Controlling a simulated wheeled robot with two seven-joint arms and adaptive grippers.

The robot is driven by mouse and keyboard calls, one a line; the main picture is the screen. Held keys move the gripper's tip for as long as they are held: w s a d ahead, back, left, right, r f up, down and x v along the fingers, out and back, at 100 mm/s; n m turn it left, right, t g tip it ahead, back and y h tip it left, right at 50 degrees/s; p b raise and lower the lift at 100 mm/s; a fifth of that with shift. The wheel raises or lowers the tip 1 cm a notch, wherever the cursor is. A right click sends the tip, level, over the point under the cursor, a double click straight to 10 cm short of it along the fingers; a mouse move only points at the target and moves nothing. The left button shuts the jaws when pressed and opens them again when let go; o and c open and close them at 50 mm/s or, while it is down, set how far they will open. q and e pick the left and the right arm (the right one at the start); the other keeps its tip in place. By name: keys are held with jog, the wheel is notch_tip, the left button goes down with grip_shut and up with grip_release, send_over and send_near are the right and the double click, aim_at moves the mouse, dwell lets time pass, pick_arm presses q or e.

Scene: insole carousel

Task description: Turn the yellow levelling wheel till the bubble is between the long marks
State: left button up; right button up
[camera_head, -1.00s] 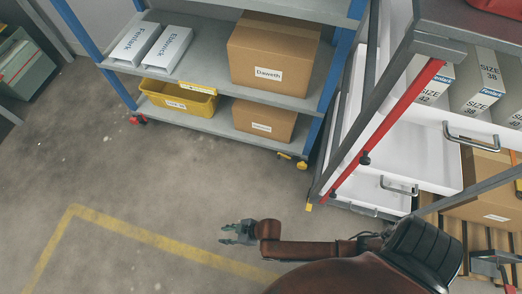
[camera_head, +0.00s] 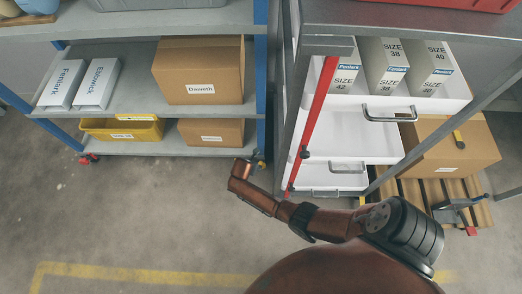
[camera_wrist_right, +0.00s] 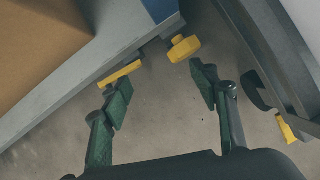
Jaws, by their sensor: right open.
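The yellow levelling wheel (camera_wrist_right: 183,47) is a small faceted knob under the corner of the grey shelf, by the blue post. In the head view a small bit of yellow (camera_head: 260,163) shows at the foot of that post, beside my right wrist. My right gripper (camera_wrist_right: 160,85) is open and empty, its green fingers spread below the wheel in the wrist view and apart from it. In the head view its fingers are hidden behind the wrist. I cannot make out the bubble or its marks. My left gripper is not in view.
A yellow bar (camera_wrist_right: 120,74) sticks out under the shelf edge near the left finger. The grey rack (camera_head: 288,150) with white drawers stands close on the right. Cardboard boxes (camera_head: 205,70) and a yellow bin (camera_head: 122,130) sit on the shelves. Open floor lies in front.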

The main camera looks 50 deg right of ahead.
aim_at(261, 164)
pick_arm(q)
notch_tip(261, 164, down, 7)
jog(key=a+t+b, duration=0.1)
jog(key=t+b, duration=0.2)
jog(key=b, duration=0.2)
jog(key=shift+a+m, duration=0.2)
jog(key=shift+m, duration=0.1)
pick_arm(e)
jog(key=d+f+n, duration=0.1)
jog(key=f, duration=0.1)
jog(key=s+d+f+n+g, duration=0.1)
jog(key=d+f, duration=0.1)
jog(key=s+d+f+n, duration=0.1)
jog(key=f, duration=0.2)
jog(key=shift+d+g+h, duration=0.3)
jog(key=shift+g+h, duration=0.1)
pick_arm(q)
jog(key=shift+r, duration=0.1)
pick_arm(e)
jog(key=shift+r, duration=0.1)
jog(key=shift+c, duration=0.4)
